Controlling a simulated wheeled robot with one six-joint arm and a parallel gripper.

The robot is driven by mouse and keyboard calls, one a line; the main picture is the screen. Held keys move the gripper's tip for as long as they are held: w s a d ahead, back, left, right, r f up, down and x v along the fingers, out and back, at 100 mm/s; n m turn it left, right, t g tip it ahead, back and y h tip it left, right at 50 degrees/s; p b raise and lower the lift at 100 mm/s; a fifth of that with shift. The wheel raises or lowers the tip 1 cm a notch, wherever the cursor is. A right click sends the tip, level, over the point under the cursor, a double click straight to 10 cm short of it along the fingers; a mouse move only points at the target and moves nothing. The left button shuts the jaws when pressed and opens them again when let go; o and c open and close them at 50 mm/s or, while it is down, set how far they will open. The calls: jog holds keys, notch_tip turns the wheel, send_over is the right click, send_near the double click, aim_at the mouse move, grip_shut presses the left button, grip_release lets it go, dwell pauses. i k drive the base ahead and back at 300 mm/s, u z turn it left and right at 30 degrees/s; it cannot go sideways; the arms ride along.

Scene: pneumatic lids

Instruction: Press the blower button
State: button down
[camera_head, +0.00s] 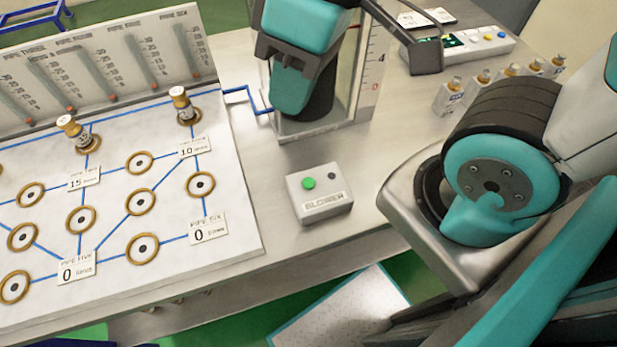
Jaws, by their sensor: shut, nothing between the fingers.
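The blower box (320,195) is a small white box marked BLOWER, on the grey metal table in the head view. Its round green button (309,183) is on the left of the top face, with a small dark round spot (332,175) to its right. Nothing covers the button. My gripper (289,100), teal and dark grey, hangs at the top centre. It is shut and empty, above and behind the box in the picture and apart from it. It overlaps a clear column in this view; I cannot tell the depth between them.
The clear column (362,95) has a scale and a black cylinder (318,98). A white pipe board (225,235) with brass rings and two capped fittings fills the left. Several small bottles (450,95) and a button panel (490,42) stand at the back right.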

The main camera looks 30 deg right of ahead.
aim_at(308, 183)
jog(key=u, duration=0.1)
jog(key=k, duration=0.95)
